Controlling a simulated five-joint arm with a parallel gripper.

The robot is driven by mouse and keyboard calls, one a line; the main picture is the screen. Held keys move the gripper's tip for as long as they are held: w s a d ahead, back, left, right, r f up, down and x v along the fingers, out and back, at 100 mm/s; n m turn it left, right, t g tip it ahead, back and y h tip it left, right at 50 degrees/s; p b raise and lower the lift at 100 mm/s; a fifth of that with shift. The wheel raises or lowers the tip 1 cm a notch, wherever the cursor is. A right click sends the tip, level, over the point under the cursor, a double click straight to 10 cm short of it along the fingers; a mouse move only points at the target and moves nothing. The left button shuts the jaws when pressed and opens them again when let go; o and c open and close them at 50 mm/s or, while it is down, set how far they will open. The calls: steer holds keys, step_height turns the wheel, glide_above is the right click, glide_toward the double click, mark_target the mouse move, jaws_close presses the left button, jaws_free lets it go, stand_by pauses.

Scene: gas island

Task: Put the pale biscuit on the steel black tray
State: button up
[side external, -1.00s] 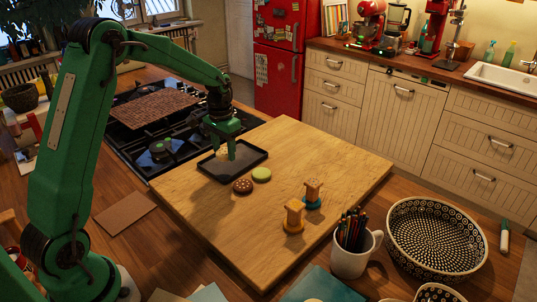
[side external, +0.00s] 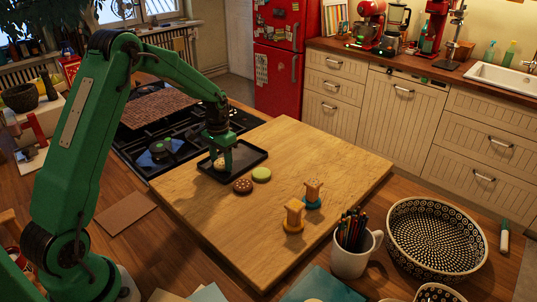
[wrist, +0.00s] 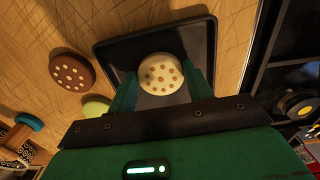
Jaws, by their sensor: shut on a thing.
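The pale biscuit (wrist: 161,74), round with darker dots, is between the two fingers of my gripper (wrist: 163,90) in the wrist view. In the side view my gripper (side external: 222,160) is over the black tray (side external: 257,161), and part of the pale biscuit (side external: 219,164) shows at the fingers. The gripper is shut on the biscuit. The tray's dark rim and floor (wrist: 118,55) surround the biscuit in the wrist view. The biscuit is inside the tray's outline, at or near its floor; I cannot tell whether it touches.
A brown dotted biscuit (side external: 242,186) and a green biscuit (side external: 262,174) lie on the wooden board (side external: 320,150) in front of the tray. Two wooden spool-like pieces (side external: 294,216) stand further right. A black gas hob (side external: 160,150) is behind the tray. The board's right part is clear.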

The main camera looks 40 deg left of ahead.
mark_target(221, 163)
steer(key=shift+f, duration=0.1)
steer(key=o, duration=1)
steer(key=shift+c, duration=0.2)
step_height(221, 163, up, 12)
stand_by(0.8)
